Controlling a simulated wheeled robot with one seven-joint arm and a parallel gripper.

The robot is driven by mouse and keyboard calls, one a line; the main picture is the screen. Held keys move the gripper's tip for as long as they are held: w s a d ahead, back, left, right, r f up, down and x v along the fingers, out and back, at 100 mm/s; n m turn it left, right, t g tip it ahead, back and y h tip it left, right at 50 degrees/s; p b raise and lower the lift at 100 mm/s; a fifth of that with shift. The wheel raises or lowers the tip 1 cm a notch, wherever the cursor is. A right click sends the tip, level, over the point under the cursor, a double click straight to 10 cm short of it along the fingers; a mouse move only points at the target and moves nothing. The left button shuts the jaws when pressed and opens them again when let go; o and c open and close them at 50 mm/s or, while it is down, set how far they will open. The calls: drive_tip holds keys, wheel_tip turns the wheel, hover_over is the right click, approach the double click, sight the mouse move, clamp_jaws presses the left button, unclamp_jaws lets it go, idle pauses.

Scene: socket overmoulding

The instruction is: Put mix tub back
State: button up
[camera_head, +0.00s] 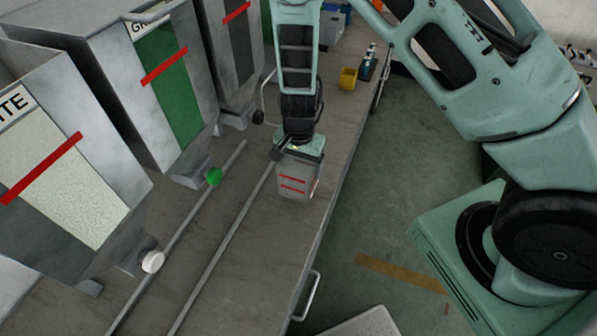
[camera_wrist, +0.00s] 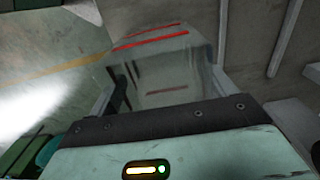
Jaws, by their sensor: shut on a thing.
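The mix tub (camera_head: 293,181) is a clear, greyish container with two red lines on its side. It is upright at the right part of the grey bench, close to the bench's edge; I cannot tell whether it touches the top. My gripper (camera_head: 297,150) is above it, shut on the tub at its upper part. In the wrist view the tub (camera_wrist: 165,60) fills the space between the fingers of my gripper (camera_wrist: 160,95), its red lines showing. The tub looks empty, though its inside is only partly seen.
Hoppers stand along the left, one white-labelled (camera_head: 70,170) with a white knob (camera_head: 153,261), one green-striped (camera_head: 165,85) with a green knob (camera_head: 214,176). Two rails (camera_head: 222,250) run along the bench (camera_head: 255,270). A yellow cup (camera_head: 348,78) stands farther back. A metal handle (camera_head: 308,297) juts from the bench edge.

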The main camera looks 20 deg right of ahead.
drive_tip(key=shift+f, duration=1.8)
drive_tip(key=shift+f, duration=0.1)
drive_tip(key=o, duration=1.3)
drive_tip(key=shift+c, duration=0.2)
wheel_tip(320, 180, up, 12)
drive_tip(key=s+a+r+n+g+y, duration=0.1)
drive_tip(key=s+a+r+n+y, duration=0.1)
drive_tip(key=s+a+r+n, duration=0.8)
drive_tip(key=s+d+r+n, duration=0.2)
drive_tip(key=s+r+n, duration=0.1)
drive_tip(key=s, duration=0.3)
drive_tip(key=s+d+r+n+t+h, duration=0.1)
drive_tip(key=s+r+n, duration=0.2)
drive_tip(key=s, duration=0.4)
drive_tip(key=shift+d+r+n, duration=0.35)
drive_tip(key=shift+r+n, duration=0.05)
drive_tip(key=shift+r, duration=0.5)
drive_tip(key=shift+s, duration=0.1)
